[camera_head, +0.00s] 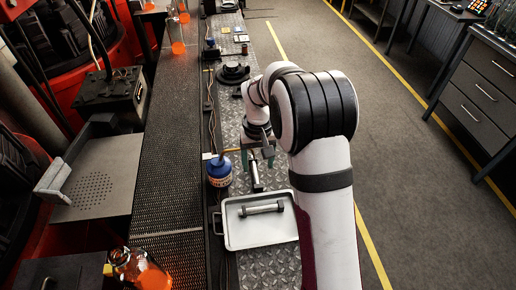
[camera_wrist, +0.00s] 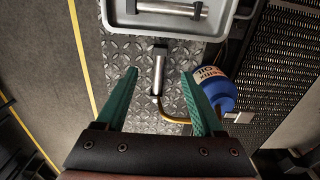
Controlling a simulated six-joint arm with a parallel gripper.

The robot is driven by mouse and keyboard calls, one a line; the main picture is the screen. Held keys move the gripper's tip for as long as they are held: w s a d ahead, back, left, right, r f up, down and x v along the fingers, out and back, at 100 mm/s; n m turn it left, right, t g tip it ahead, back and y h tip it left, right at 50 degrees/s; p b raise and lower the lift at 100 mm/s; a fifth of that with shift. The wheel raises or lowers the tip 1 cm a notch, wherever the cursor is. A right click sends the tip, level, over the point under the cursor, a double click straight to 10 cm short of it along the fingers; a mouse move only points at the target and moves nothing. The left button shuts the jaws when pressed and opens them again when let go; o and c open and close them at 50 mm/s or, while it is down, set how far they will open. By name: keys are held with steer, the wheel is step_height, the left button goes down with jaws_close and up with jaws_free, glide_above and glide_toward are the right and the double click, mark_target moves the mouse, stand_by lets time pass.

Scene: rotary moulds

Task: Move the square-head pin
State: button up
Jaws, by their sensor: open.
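A metal pin (camera_wrist: 158,72) with a darker, wider head lies on the diamond-plate bench top, its head towards the tray. It also shows in the head view (camera_head: 257,176), just below my gripper. A second metal pin (camera_head: 262,209) lies across the tray and shows cut off at the top of the wrist view (camera_wrist: 170,8). The head shapes are too small to tell which is square. My gripper (camera_wrist: 159,75) is open and empty; its two green fingers stand apart on either side of the first pin's line. It also shows in the head view (camera_head: 257,158).
A pale metal tray (camera_head: 262,242) sits on the bench nearer the head camera. A blue oil can (camera_head: 219,172) stands left of my gripper; its brass spout (camera_wrist: 170,118) crosses near the pin's lower end. A dark round fixture (camera_head: 233,73) stands farther up the bench.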

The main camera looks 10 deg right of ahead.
step_height(320, 180, up, 6)
stand_by(0.5)
steer(key=s+r+m, duration=0.2)
steer(key=s+r, duration=0.5)
steer(key=s, duration=0.5)
steer(key=s+a+f+m+y, duration=0.1)
steer(key=s+m, duration=0.2)
steer(key=s, duration=1.6)
steer(key=shift+a+f+m+y, duration=0.3)
steer(key=shift+a+y, duration=0.05)
steer(key=shift+y, duration=0.05)
